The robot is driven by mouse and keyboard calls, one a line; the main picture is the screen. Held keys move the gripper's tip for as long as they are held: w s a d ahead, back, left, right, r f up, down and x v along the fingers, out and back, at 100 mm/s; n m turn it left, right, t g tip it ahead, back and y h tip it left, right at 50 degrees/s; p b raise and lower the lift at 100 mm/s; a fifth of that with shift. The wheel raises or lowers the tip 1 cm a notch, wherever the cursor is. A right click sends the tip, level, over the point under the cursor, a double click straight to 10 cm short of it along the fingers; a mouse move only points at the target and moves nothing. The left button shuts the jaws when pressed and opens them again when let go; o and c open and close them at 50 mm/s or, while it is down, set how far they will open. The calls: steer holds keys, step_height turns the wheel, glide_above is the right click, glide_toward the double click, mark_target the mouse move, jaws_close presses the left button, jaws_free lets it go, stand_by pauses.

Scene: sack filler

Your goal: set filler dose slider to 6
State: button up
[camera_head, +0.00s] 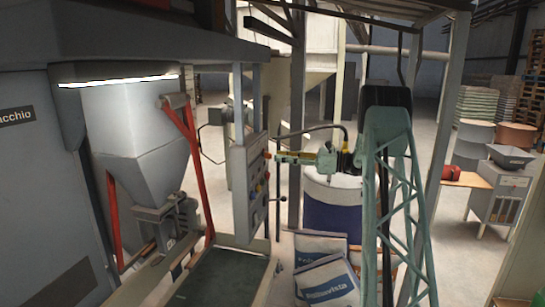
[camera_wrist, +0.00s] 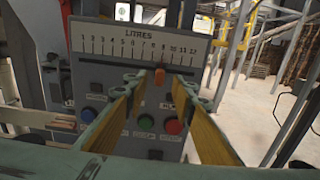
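The grey filler panel (camera_wrist: 100,72) faces me in the wrist view, with a white LITRES scale (camera_wrist: 138,42) numbered 1 to 12. The orange dose slider knob (camera_wrist: 160,76) sits below the scale, at about 8 to 9, right of the 6. My gripper (camera_wrist: 159,82) is open, with one yellow-padded finger on each side of the knob and visible gaps to it. Whether the fingertips reach as deep as the knob is unclear. In the head view the panel (camera_head: 243,190) is seen nearly edge-on, with my gripper (camera_head: 277,156) at its right side; the slider is not clear there.
Below the slider are a blue button (camera_wrist: 90,114), a green button (camera_wrist: 145,122) and a red button (camera_wrist: 173,127), close to my fingers. In the head view, a hopper (camera_head: 135,125) stands left of the panel and printed sacks (camera_head: 325,280) lie below right.

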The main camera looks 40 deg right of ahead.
mark_target(267, 154)
steer(key=shift+x, duration=2.2)
jaws_close()
